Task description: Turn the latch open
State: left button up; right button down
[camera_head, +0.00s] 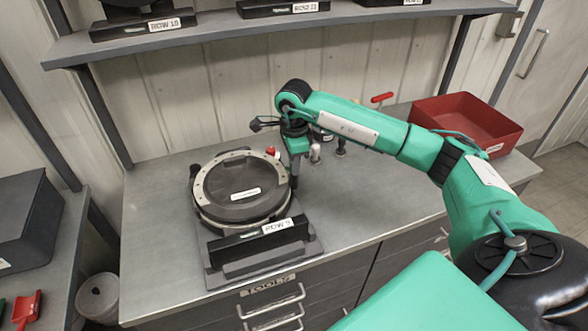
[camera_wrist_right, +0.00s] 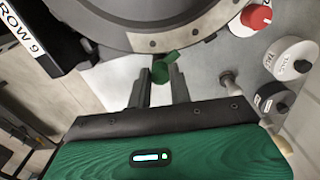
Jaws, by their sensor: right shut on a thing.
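The seed meter (camera_head: 240,190) is a round black housing with a pale bolted ring, standing on the bench on a black base labelled ROW 9. Its rim (camera_wrist_right: 196,28) fills the top of the right wrist view. A small green latch (camera_wrist_right: 160,72) is at the rim's edge. My right gripper (camera_head: 294,183) reaches down at the meter's right side. In the right wrist view its fingers (camera_wrist_right: 161,86) are shut on the green latch. The latch is hidden behind the gripper in the head view. My left gripper is not in view.
A red knob (camera_wrist_right: 257,16) is close to the rim, with labelled round weights or caps (camera_wrist_right: 291,58) to its right. A red bin (camera_head: 466,120) stands at the bench's back right. A shelf (camera_head: 230,36) with more row units hangs above. The bench front right is clear.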

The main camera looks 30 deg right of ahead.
jog(key=m+b, duration=0.2)
jog(key=m, duration=0.1)
jog(key=shift+f+m, duration=0.1)
jog(key=shift+m, duration=0.3)
jog(key=shift+m+b, duration=0.9)
jog(key=shift+m, duration=1)
jog(key=shift+w, duration=0.1)
jog(key=c, duration=1.3)
grip_release()
jog(key=shift+o, duration=0.2)
jog(key=shift+r, duration=0.75)
notch_tip(320, 180, up, 13)
jog(key=b, duration=0.1)
jog(key=shift+f+m+b, duration=0.2)
jog(key=shift+m+b, duration=0.1)
